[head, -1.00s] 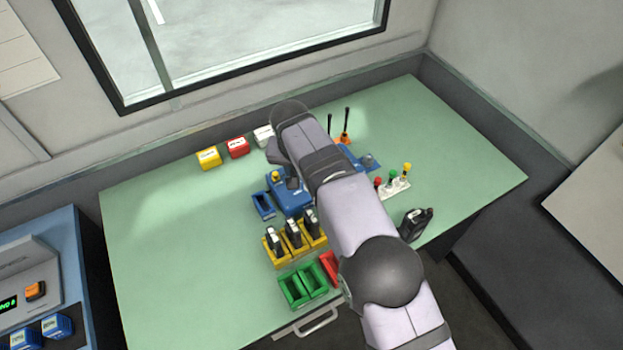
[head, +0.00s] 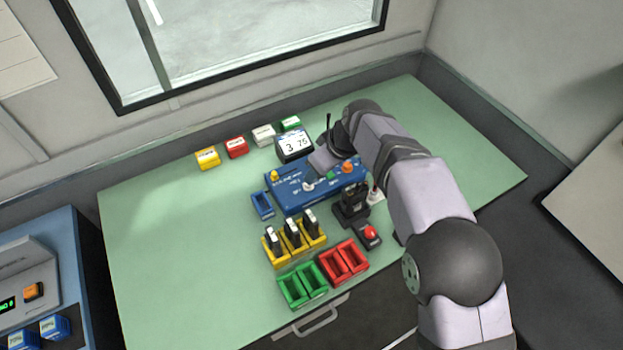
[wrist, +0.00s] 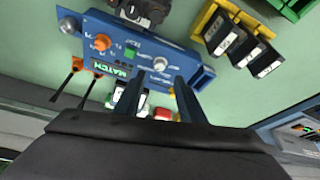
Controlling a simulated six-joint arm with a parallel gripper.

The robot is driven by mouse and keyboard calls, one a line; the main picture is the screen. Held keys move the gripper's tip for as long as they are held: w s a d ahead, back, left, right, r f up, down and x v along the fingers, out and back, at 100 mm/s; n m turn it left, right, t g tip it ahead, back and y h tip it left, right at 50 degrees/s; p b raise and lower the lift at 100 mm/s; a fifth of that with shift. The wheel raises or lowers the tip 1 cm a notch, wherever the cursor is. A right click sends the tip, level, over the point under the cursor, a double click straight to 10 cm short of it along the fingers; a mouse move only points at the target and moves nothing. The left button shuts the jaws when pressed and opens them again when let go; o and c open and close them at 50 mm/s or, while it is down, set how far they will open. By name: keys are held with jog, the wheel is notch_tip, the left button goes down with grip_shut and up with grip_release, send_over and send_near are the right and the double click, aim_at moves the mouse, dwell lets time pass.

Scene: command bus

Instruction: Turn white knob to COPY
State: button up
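The white knob (head: 309,186) sits on the blue panel (head: 290,198), near its front edge. The COPY mark is too small to read.
A black device (head: 352,203) and a red button (head: 370,233) are in front. Yellow, green (head: 293,301) and red (head: 357,262) trays lie nearer. The table's left side is clear.

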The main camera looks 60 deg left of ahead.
aim_at(311, 188)
jog(key=shift+f, duration=0.1)
jog(key=shift+p+x, duration=1.35)
jog(key=shift+x, duration=2.2)
grip_shut()
